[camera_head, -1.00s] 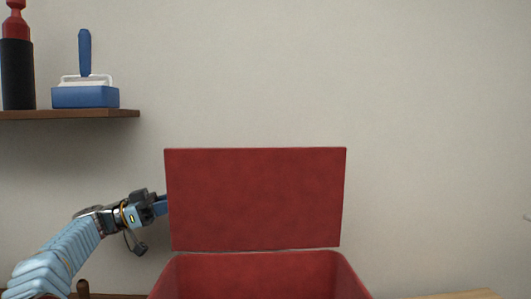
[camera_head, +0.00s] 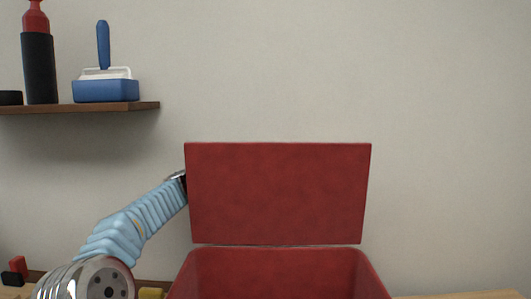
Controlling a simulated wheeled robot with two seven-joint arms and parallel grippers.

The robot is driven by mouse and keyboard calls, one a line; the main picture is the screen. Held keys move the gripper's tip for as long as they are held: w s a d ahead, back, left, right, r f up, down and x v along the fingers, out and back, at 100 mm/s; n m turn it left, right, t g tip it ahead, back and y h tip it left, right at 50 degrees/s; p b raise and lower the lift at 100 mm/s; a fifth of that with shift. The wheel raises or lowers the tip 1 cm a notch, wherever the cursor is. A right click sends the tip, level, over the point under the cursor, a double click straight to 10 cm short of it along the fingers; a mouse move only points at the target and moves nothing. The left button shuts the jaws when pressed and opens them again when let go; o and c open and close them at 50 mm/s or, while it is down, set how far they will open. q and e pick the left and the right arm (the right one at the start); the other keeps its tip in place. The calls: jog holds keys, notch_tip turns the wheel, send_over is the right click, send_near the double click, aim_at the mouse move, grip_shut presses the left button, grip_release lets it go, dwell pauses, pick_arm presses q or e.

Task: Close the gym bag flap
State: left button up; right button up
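The red gym bag (camera_head: 280,272) stands low in the middle of the head view, cut off by the bottom edge. Its red flap (camera_head: 278,193) stands upright along the back of the opening. My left arm comes in from the lower left and reaches up to the flap's left edge. The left gripper is hidden behind the flap, so its fingers and any contact cannot be seen. My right gripper is not in the picture.
Small red, black and yellow items sit low at left. The wall right of the flap is bare.

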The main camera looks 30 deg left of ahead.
pick_arm(q)
jog(key=shift+w+d, duration=0.1)
jog(key=shift+d, duration=0.15)
grip_shut()
dwell(0.3)
